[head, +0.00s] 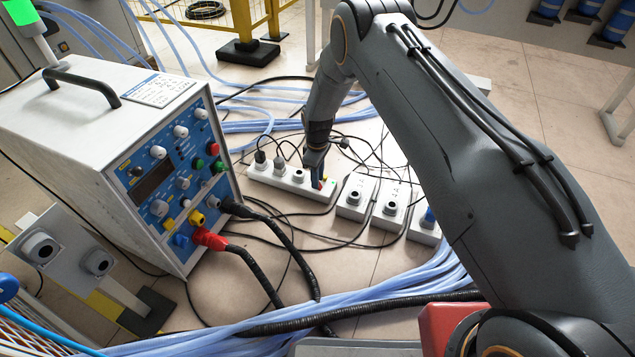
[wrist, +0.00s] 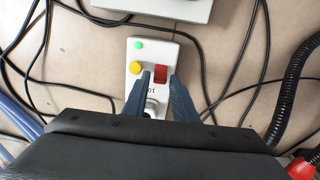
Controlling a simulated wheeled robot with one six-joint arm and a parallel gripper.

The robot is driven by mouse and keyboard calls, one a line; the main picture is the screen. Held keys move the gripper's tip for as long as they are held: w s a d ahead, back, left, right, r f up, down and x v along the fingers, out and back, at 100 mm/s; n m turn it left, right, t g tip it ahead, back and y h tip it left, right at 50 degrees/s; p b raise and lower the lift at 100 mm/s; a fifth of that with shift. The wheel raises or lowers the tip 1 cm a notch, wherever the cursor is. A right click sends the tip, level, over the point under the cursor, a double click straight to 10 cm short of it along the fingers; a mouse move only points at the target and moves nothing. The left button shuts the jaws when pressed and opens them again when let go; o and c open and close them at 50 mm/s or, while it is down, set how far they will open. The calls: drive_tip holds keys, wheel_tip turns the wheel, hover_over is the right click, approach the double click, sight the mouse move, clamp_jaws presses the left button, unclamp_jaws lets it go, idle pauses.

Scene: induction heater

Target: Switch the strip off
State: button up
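The white power strip (head: 265,177) lies on the floor right of the heater cabinet in the head view, with black plugs in its left part. My gripper (head: 317,183) is over its right end. In the wrist view the strip's end (wrist: 136,58) carries a red rocker switch (wrist: 160,74), a yellow round button (wrist: 135,67) and a small green light (wrist: 138,45). My gripper (wrist: 160,76) is open and empty there, its two blue-grey fingers apart with the red switch between their tips. I cannot tell whether the fingers touch the strip.
The heater cabinet (head: 135,140) stands at left. White socket boxes (head: 355,197) lie right of the strip. Black cables and blue hoses (head: 380,290) run around them across the floor. Another white box (wrist: 165,8) lies beyond the strip's end.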

drive_tip(key=shift+f, duration=0.6)
clamp_jaws()
